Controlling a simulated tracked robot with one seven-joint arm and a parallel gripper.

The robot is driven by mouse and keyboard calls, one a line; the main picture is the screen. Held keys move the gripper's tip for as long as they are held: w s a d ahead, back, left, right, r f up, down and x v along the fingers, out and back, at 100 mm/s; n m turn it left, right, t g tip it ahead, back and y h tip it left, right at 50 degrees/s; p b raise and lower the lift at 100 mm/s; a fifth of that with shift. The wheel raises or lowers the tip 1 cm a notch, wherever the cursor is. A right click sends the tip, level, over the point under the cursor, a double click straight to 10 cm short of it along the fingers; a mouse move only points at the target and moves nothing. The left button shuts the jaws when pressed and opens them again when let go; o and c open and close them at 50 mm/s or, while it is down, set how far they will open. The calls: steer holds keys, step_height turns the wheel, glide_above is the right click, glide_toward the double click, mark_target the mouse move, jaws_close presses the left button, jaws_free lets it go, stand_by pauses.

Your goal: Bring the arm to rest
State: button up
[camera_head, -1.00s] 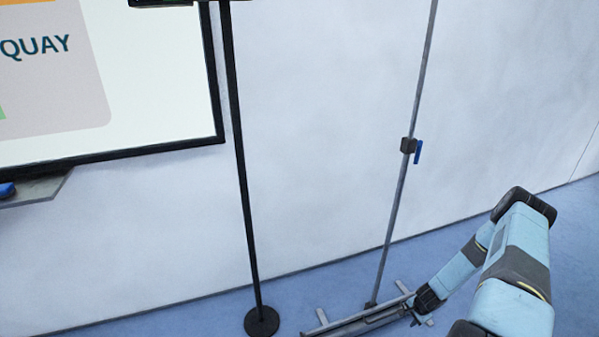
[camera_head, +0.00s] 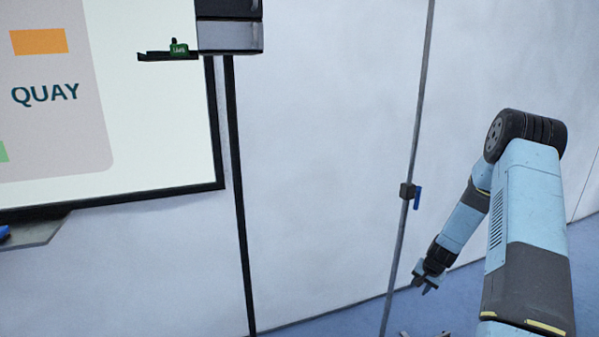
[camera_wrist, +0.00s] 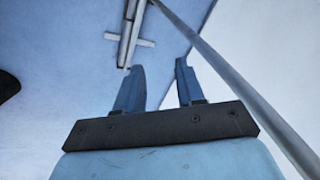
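My light blue and dark grey arm (camera_head: 525,210) rises at the right of the head view and bends over at a black joint. Its lower link slants down and left to my gripper (camera_head: 429,284), which points downward in front of the white wall. In the wrist view my gripper (camera_wrist: 158,80) shows two blue fingers spread apart. Nothing is between them but the blue floor beyond.
A grey pole (camera_head: 402,235) with a blue-handled clamp (camera_head: 411,192) stands just left of my gripper. Its metal foot (camera_wrist: 130,40) lies on the floor. A black stand (camera_head: 240,210) and a screen reading QUAY (camera_head: 150,130) are further left.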

steer(key=s+a+r+n, duration=0.2)
steer(key=s+a+r, duration=0.15)
steer(key=r, duration=0.85)
steer(key=s+a+r+n+t, duration=0.1)
steer(key=s+a+r, duration=0.3)
steer(key=r, duration=0.7)
steer(key=s+a+r+n, duration=0.2)
steer(key=a+r, duration=0.3)
steer(key=r, duration=0.7)
steer(key=s+a+r+n, duration=0.1)
steer(key=s+r, duration=0.3)
steer(key=s, duration=0.5)
steer(key=s+a+r+n, duration=0.1)
steer(key=s+a+r, duration=0.3)
steer(key=s, duration=0.6)
steer(key=s+a+r+n+t, duration=0.1)
steer(key=s+a+r, duration=0.1)
steer(key=s+r, duration=0.3)
steer(key=s, duration=0.4)
steer(key=shift+s+a+r+h, duration=0.15)
steer(key=shift+s+r+h, duration=0.2)
steer(key=shift+h, duration=0.05)
